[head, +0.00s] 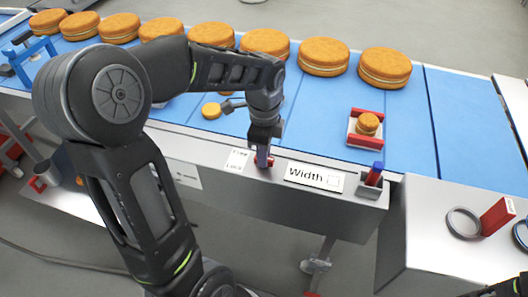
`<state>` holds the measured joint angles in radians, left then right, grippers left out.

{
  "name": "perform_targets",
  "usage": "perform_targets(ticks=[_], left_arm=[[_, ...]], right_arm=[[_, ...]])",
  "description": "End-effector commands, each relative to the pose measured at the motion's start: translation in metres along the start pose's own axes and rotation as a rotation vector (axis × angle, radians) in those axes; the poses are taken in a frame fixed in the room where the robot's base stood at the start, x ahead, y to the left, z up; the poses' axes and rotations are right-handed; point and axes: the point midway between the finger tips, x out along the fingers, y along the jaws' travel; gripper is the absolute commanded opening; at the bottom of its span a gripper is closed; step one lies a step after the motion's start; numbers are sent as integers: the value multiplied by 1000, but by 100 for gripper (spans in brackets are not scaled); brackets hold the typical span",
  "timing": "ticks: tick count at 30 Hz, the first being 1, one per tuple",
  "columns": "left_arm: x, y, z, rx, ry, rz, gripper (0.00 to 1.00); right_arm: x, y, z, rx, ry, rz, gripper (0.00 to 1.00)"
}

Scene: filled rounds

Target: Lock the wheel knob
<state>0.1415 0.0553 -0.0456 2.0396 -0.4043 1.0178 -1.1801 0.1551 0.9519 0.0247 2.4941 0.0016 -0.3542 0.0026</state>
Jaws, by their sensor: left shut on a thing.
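My left gripper (264,148) points down at the front edge of the conveyor machine and is shut on a small knob (263,161). The knob has a red base, and the fingers hide much of it. A small white label (237,160) with two short lines of text, the lower seemingly "LOCK", sits just left of the knob. A "Width" label (312,177) is to its right. My right gripper is out of view; only a bit of dark arm shows at the bottom right corner.
A blue conveyor belt (405,120) carries a row of large round filled biscuits (324,57) along its far side. A small biscuit (367,123) sits in a red and white fixture. A grey ring (464,222) and a red block (497,216) are on the right-hand surface.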

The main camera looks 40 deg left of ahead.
Motion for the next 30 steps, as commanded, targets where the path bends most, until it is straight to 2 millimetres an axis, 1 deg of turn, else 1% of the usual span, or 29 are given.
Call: perform_targets(ticks=[7,17,18,25,30], left_arm=[[-1,-1,0,47,1,-2,0],[-1,-1,0,51,0,-3,0],[-1,-1,0,51,0,-3,20],[0,0,0,49,0,-2,39],[0,0,0,48,0,-1,40]], right_arm=[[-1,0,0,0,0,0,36],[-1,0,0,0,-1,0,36],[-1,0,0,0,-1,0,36],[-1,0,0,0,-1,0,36],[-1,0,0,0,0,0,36]])
